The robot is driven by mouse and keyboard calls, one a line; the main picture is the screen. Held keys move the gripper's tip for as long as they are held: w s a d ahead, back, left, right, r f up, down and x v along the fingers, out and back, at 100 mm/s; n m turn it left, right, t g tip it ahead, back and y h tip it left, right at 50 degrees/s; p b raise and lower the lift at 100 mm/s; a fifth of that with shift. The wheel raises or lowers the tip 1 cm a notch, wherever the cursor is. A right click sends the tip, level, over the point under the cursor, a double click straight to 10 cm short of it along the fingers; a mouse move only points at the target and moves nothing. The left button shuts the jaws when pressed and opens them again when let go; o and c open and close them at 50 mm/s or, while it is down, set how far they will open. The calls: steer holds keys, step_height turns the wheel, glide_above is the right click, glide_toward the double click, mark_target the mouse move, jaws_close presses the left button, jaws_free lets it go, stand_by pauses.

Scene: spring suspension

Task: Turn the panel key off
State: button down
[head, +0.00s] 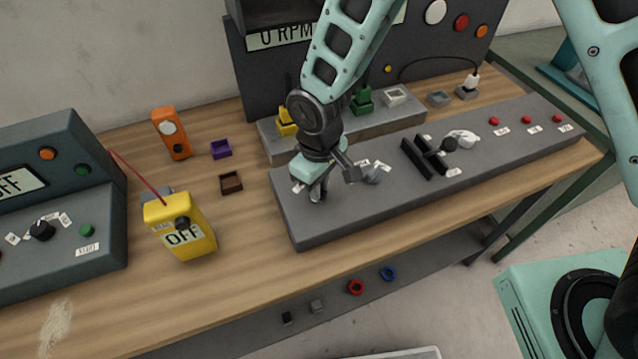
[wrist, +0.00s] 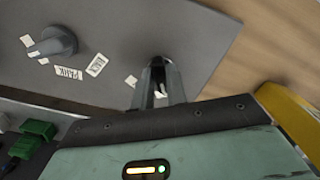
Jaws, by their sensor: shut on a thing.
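The long grey control panel (head: 425,195) lies on the wooden bench. My gripper (head: 317,194) points down at the panel's left end, its fingertips close to the surface beside a small white label. In the wrist view my gripper (wrist: 158,75) has its fingers close together over the panel (wrist: 120,25). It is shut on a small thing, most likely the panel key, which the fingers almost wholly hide. I cannot tell which way the key points. A grey knob (wrist: 52,42) with several labels around it stands apart from the fingers; it also shows in the head view (head: 371,175).
A yellow meter reading OFF (head: 182,228) stands left of the panel. Behind is a grey block (head: 395,122) with yellow and green parts. The bench front is clear.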

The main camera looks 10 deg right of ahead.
steer(key=shift+r, duration=0.1)
stand_by(0.3)
steer(key=c, duration=1.4)
jaws_free()
step_height(320, 180, up, 17)
steer(key=b, duration=0.2)
steer(key=shift+r+b, duration=0.2)
steer(key=shift+b, duration=0.15)
steer(key=s+d, duration=0.4)
steer(key=s, duration=0.4)
steer(key=s+d+m, duration=0.1)
steer(key=s+d, duration=0.4)
steer(key=s, duration=0.4)
steer(key=shift+s+d+f+y, duration=0.15)
steer(key=shift+d+f+y, duration=0.05)
steer(key=shift+d+y, duration=0.1)
